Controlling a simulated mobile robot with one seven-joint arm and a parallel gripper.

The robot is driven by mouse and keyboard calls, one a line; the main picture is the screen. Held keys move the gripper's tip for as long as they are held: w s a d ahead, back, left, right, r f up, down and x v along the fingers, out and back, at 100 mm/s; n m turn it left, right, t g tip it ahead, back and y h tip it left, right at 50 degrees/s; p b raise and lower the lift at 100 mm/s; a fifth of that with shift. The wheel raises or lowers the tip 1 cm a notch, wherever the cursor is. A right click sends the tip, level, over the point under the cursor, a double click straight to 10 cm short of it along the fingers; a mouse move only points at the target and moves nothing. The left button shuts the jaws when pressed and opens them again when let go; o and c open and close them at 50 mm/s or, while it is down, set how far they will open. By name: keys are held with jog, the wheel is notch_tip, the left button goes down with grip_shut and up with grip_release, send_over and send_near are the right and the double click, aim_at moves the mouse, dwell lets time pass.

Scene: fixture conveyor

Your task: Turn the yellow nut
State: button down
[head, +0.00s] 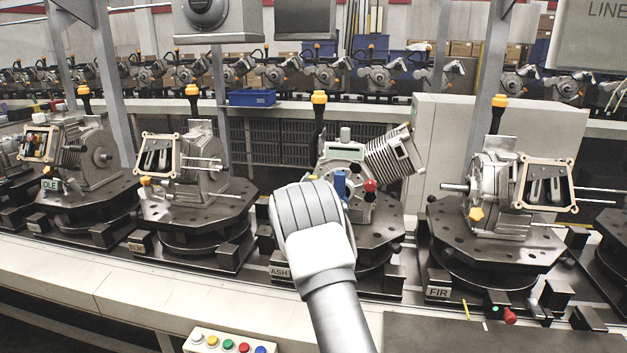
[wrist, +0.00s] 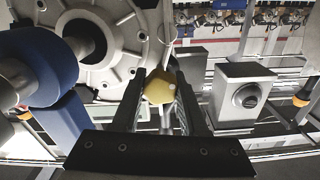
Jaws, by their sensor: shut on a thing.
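The yellow nut (wrist: 160,88) shows in the wrist view between the two dark fingers of my gripper (wrist: 161,80), which is shut on it. It sits beside the grey round housing (wrist: 112,35) of an engine.
A blue part (wrist: 42,68) stands close on the left in the wrist view. A grey box with a round knob (wrist: 246,95) is at the right. In the head view, a finned cylinder (head: 393,157) and a red knob (head: 370,185) are near my wrist. A button panel (head: 228,345) is in front.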

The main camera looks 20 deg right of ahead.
jog(key=shift+n, duration=0.3)
jog(key=shift+c, duration=2.2)
grip_release()
jog(key=b+v, duration=0.1)
jog(key=v, duration=1.6)
jog(key=shift+s, duration=0.2)
jog(key=shift+a, duration=0.15)
